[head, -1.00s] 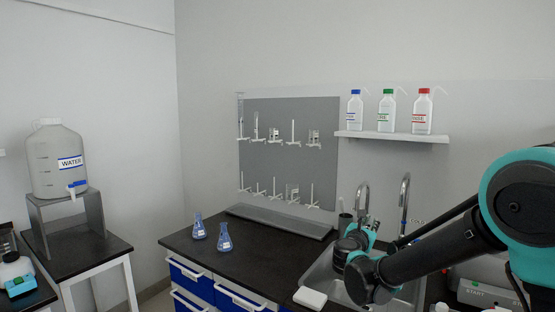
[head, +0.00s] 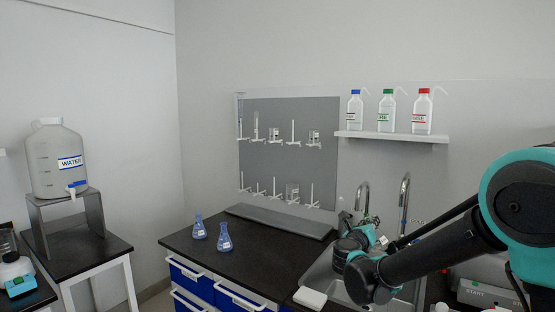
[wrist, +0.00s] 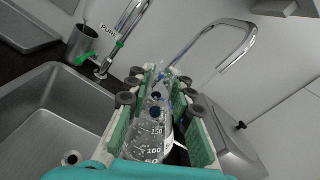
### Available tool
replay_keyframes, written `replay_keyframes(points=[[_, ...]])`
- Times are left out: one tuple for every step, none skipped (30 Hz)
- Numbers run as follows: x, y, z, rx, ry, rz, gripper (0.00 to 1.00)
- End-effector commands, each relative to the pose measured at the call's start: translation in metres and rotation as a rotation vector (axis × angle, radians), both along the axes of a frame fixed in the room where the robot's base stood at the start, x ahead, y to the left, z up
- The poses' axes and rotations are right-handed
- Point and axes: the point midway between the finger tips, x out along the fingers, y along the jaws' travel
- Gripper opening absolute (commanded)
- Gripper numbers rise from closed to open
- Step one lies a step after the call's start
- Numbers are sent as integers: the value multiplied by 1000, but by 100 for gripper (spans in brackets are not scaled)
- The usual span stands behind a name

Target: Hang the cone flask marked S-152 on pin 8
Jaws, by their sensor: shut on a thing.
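My gripper (wrist: 158,88) is shut around a clear, graduated flask (wrist: 150,140) in the wrist view, which lies between the two green-padded fingers. Its scale marks show, but no S-152 label is readable. In the head view my arm's end is over the sink area, and the held flask cannot be made out clearly. The grey pegboard (head: 262,160) on the back wall has two rows of white pins, with glassware on some of them. Pin numbers are too small to read. Two flasks with blue contents (head: 198,228) (head: 224,237) stand on the black counter.
The sink (wrist: 50,115) lies below my gripper, with curved taps (wrist: 240,55) close by and a grey cup (wrist: 82,45) behind. A grey drip tray (head: 280,221) lies below the pegboard. Labelled bottles stand on a shelf (head: 390,136). The counter's middle is clear.

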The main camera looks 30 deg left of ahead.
Motion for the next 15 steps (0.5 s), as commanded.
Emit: replay_keyframes(points=[[0,0,0,-55,2,0,0],[0,0,0,-92,3,0,0],[0,0,0,-141,5,0,0],[0,0,0,-174,6,0,0],[0,0,0,-205,7,0,0],[0,0,0,-239,8,0,0],[0,0,0,-261,9,0,0],[0,0,0,-277,9,0,0],[0,0,0,-293,10,0,0],[0,0,0,-302,10,0,0],[0,0,0,-311,11,0,0],[0,0,0,-328,11,0,0],[0,0,0,-347,12,0,0],[0,0,0,-372,13,0,0],[0,0,0,-416,14,0,0]])
